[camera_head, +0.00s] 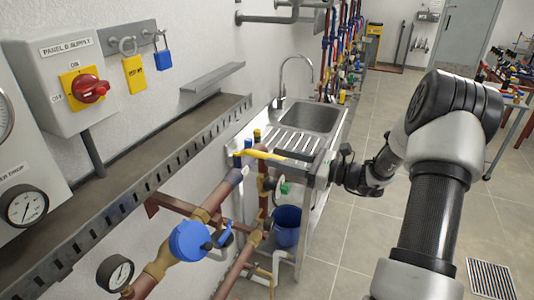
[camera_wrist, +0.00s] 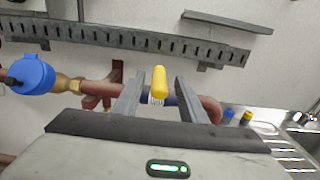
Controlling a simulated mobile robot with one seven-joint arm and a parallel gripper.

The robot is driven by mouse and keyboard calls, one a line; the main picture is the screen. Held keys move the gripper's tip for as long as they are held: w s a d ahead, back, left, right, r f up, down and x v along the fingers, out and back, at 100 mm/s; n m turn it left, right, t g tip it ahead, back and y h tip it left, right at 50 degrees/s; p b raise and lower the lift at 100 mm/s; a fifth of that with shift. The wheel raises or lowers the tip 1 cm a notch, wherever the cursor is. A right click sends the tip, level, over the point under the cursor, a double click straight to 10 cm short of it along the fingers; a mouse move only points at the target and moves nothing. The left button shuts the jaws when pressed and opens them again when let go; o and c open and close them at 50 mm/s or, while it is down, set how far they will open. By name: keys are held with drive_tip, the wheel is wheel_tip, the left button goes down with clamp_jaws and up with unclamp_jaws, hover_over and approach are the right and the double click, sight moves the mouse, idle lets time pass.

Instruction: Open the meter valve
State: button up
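The meter valve's yellow lever (camera_head: 262,154) sticks out to the right from the upper end of the copper pipe, across the pipe's line. In the wrist view the yellow lever (camera_wrist: 159,80) points toward the camera, with a blue part of the pipe behind it. The blue-capped meter (camera_head: 188,241) sits lower on the same pipe; it also shows at the left of the wrist view (camera_wrist: 32,75). My gripper (camera_wrist: 158,92) is open, one finger on each side of the lever, with gaps on both sides. In the head view my gripper (camera_head: 284,160) is at the lever's outer end.
A slotted cable tray (camera_head: 150,160) runs along the wall above the pipe. A steel sink (camera_head: 308,117) stands behind the gripper. A blue bucket (camera_head: 287,226) is below. A red rotary switch (camera_head: 90,89) and gauges are on the left wall.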

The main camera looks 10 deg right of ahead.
sight(267, 154)
drive_tip(key=shift+x, duration=2.1)
clamp_jaws()
